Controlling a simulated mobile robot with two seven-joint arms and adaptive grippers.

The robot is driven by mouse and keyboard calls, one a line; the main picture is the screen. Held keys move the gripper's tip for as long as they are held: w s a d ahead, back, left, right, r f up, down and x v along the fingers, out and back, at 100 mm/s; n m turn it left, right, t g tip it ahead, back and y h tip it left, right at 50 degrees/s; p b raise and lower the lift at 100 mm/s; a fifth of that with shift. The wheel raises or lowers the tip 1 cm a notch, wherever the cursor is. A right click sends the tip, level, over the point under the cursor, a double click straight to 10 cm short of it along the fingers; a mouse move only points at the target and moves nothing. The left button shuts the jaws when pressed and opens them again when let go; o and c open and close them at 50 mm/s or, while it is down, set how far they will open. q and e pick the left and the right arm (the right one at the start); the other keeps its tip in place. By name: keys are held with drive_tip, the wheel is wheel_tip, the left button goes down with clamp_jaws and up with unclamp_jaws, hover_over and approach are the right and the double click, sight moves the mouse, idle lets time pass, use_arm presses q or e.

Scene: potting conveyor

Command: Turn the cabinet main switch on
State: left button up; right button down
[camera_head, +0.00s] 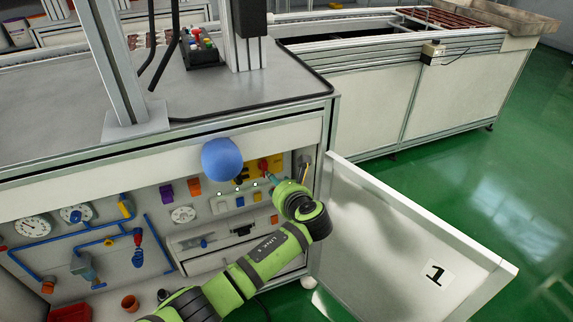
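The open cabinet under the bench has a red rotary switch (263,165) on a yellow plate (276,161) at the upper right of its panel; it looks like the main switch. Its exact handle angle is too small to tell. A green arm comes in from the lower left, and I take it as my left one. Its wrist is in front of the cabinet's right side. The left gripper (271,178) is at the panel, just below the red switch. Its fingers are small and partly hidden, so contact and opening are unclear. My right gripper is out of view.
The cabinet door (405,245), marked 1, stands open to the right. A blue ball (222,158) appears in front of the panel, left of the switch. Gauges (34,226) and blue pipes (85,237) fill the left side. Green floor lies free beyond the door.

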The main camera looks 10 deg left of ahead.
use_arm(q)
drive_tip(key=s+a+f+n+g+h, duration=0.2)
drive_tip(key=s+f+n+g+h, duration=0.45)
drive_tip(key=s+f+n, duration=1.75)
drive_tip(key=s+a+n+g+p, duration=0.1)
drive_tip(key=s+a+g+p, duration=0.1)
drive_tip(key=s+p, duration=0.9)
drive_tip(key=s+a+n+g+h+p, duration=0.1)
drive_tip(key=s+a+n+p, duration=0.1)
drive_tip(key=s+p, duration=1)
drive_tip(key=s+a, duration=0.1)
drive_tip(key=s, duration=0.8)
drive_tip(key=shift+a+f+g, duration=0.15)
drive_tip(key=shift+f+g, duration=0.05)
drive_tip(key=shift+g, duration=0.15)
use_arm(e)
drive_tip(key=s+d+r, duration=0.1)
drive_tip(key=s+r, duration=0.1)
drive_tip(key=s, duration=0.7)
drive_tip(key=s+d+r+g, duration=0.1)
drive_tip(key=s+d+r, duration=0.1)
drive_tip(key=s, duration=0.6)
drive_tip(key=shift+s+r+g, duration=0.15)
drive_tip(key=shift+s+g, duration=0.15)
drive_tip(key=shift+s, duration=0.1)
